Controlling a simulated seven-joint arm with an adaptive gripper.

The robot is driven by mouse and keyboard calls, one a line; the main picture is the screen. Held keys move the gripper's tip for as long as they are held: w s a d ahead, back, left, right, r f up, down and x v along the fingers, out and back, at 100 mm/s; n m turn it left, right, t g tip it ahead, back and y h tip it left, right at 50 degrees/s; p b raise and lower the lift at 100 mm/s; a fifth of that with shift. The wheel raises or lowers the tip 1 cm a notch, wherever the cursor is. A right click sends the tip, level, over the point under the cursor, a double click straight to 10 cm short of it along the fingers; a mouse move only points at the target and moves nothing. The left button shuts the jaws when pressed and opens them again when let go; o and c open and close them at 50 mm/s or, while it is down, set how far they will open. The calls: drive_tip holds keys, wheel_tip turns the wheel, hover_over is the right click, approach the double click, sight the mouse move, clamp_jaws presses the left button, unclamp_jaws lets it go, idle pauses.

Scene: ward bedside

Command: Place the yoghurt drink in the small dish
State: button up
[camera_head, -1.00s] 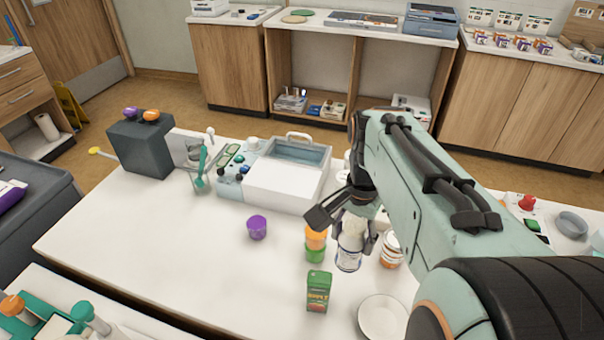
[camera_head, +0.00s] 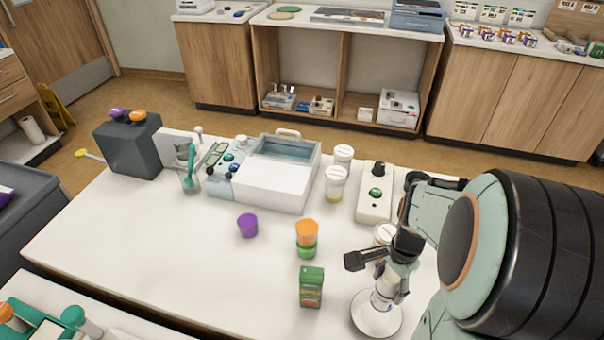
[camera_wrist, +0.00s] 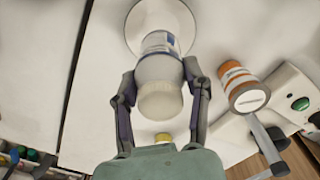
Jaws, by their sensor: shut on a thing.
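The yoghurt drink is a white bottle with a blue-and-white label (camera_head: 381,299). It is upright or nearly so, with its base over the small dish; I cannot tell whether it touches. The small dish (camera_head: 361,320) is white and round, near the front right of the table. My gripper (camera_head: 388,282) is shut on the bottle from above. In the wrist view the bottle (camera_wrist: 160,70) sits between both fingers of my gripper (camera_wrist: 160,82), cap towards the camera, and hides part of the dish (camera_wrist: 150,14).
A green juice carton (camera_head: 311,288) stands just left of the dish. An orange-striped jar (camera_wrist: 238,84) is close by the gripper. The table's front left is clear.

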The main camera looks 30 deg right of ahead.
sight(382, 299)
wheel_tip(382, 299, down, 6)
drive_tip(key=shift+f, duration=0.1)
idle(0.4)
drive_tip(key=o, duration=1.2)
drive_tip(key=shift+f, duration=0.1)
wheel_tip(382, 299, up, 12)
drive_tip(key=shift+r, duration=0.2)
